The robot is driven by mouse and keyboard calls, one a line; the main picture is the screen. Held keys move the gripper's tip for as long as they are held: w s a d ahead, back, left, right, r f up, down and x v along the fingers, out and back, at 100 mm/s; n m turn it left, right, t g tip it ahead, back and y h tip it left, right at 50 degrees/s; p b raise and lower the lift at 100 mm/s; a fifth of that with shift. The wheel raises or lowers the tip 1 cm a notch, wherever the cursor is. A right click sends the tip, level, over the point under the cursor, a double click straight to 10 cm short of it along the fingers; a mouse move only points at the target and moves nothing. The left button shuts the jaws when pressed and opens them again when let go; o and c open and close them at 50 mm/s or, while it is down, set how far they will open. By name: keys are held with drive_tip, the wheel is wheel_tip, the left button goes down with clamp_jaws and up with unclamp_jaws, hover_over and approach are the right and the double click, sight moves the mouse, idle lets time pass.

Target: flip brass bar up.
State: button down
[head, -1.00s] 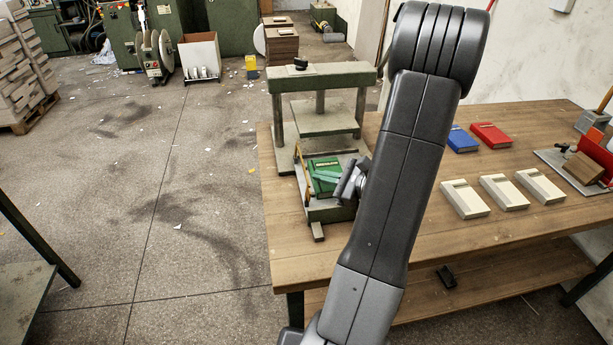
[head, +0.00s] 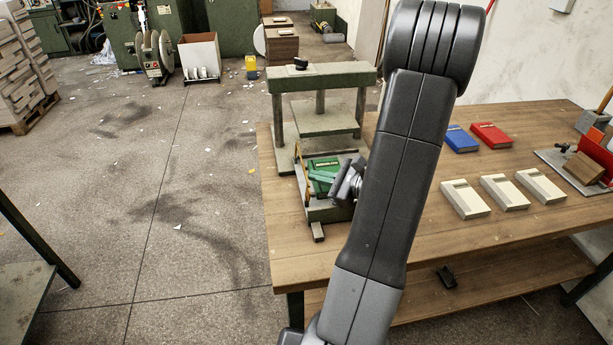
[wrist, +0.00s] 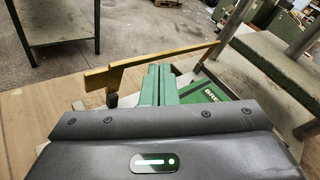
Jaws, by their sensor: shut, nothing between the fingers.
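The brass bar (head: 303,166) runs along the left side of a small grey feeder tray (head: 330,213) on the bench. In the wrist view the brass bar (wrist: 150,63) crosses beyond my fingertips, with a wider block at its left end. My gripper (head: 318,176) has green fingers and reaches over the tray from the right. In the wrist view my gripper (wrist: 159,72) is shut and empty, its fingers side by side and pointing at the bar. I cannot tell whether the tips touch it. A green book (head: 326,164) lies in the tray, partly hidden by my fingers.
A green press frame (head: 320,80) stands just behind the tray. Blue (head: 460,140) and red (head: 491,135) books and several pale boxes (head: 465,199) lie to the right on the wooden bench (head: 430,240). Open floor lies left of the bench.

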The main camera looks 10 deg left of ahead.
drive_tip(key=shift+s+a+r, duration=0.1)
drive_tip(key=shift+s+a, duration=0.1)
drive_tip(key=shift+a, duration=0.35)
idle(0.4)
drive_tip(key=shift+d, duration=0.1)
drive_tip(key=shift+w+d, duration=0.25)
drive_tip(key=shift+d, duration=0.3)
drive_tip(key=shift+w+d, duration=0.2)
drive_tip(key=shift+d, duration=0.3)
drive_tip(key=shift+w+d+f, duration=0.15)
drive_tip(key=shift+w+d, duration=0.15)
drive_tip(key=shift+d, duration=0.45)
drive_tip(key=shift+w+d+f, duration=0.2)
drive_tip(key=shift+w+d, duration=0.15)
drive_tip(key=shift+d, duration=0.45)
drive_tip(key=shift+w+d+f, duration=0.15)
drive_tip(key=shift+w+d, duration=0.15)
drive_tip(key=shift+d, duration=0.45)
drive_tip(key=shift+a, duration=0.1)
